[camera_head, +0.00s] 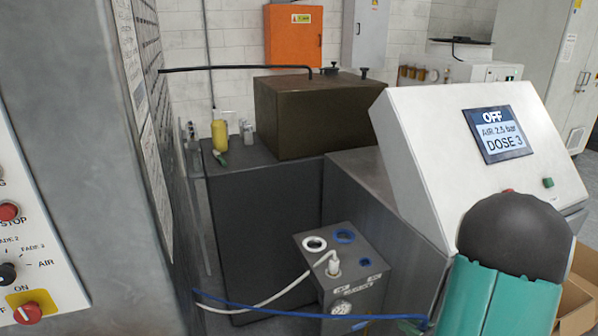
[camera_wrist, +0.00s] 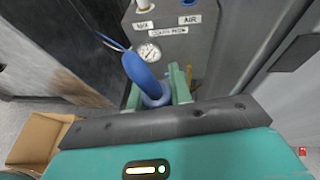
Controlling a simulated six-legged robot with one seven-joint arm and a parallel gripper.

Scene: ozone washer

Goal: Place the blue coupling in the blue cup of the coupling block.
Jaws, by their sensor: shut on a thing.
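The dark grey coupling block (camera_head: 312,272) stands low in the middle of the head view. On its top are a white-rimmed cup (camera_head: 314,244) and the blue-rimmed cup (camera_head: 344,235). A white coupling (camera_head: 333,267) with a white hose stands upright nearer the front. In the wrist view the block (camera_wrist: 215,45) is ahead, and a bit of blue (camera_wrist: 190,2) shows at the top edge above the AIR label. My gripper (camera_wrist: 158,88) is shut on the blue coupling (camera_wrist: 155,96), whose blue hose bends upward in front of the block. The coupling's lower end is hidden.
A gauge (camera_head: 340,308) is on the block's front. The blue hose (camera_head: 255,306) runs low across it from the left. A sloped control panel (camera_head: 430,150) stands right of the block and a grey cabinet (camera_head: 80,150) left. A cardboard box (camera_wrist: 35,140) lies lower left in the wrist view.

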